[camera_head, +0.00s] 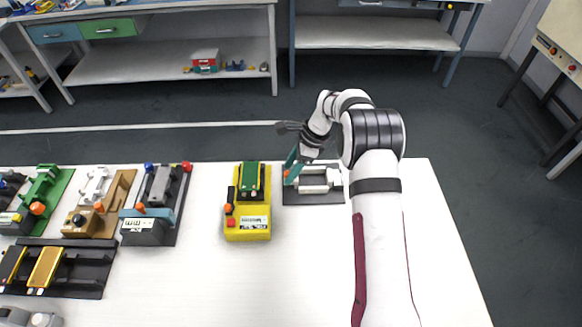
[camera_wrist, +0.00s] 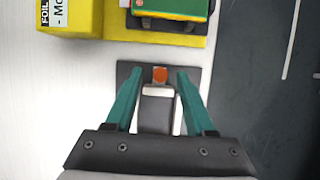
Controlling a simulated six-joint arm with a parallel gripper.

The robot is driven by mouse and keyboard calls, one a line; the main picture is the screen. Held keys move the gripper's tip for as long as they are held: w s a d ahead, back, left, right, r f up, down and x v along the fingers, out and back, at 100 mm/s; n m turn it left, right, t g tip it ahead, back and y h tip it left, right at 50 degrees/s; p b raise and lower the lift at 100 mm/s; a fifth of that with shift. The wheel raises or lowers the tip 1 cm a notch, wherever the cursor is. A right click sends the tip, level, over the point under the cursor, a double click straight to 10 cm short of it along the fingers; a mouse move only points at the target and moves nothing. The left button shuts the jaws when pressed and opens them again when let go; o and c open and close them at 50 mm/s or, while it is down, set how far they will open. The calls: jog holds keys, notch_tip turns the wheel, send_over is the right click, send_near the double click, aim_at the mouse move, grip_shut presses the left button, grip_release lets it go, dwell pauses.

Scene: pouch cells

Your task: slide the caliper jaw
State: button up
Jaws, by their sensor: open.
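My gripper (camera_wrist: 157,76) has two teal fingers, spread apart, in the wrist view. Between them is a light grey block with an orange piece (camera_wrist: 160,75) at its far end. The fingers look apart from it on both sides. In the head view my gripper (camera_head: 292,168) is at the left end of a grey-white device (camera_head: 316,181) on a dark plate. Part of that device is hidden by my gripper and arm. I cannot tell for sure that this device is the caliper; no scale or readout shows on it.
A yellow device (camera_head: 246,225) with a green top stands just left of the dark plate. Further left are a grey device with a display (camera_head: 147,231), a brown fixture (camera_head: 110,222) and a black tray (camera_head: 85,282). The white table (camera_head: 250,290) is clear in front.

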jog(key=shift+c, duration=0.3)
grip_shut()
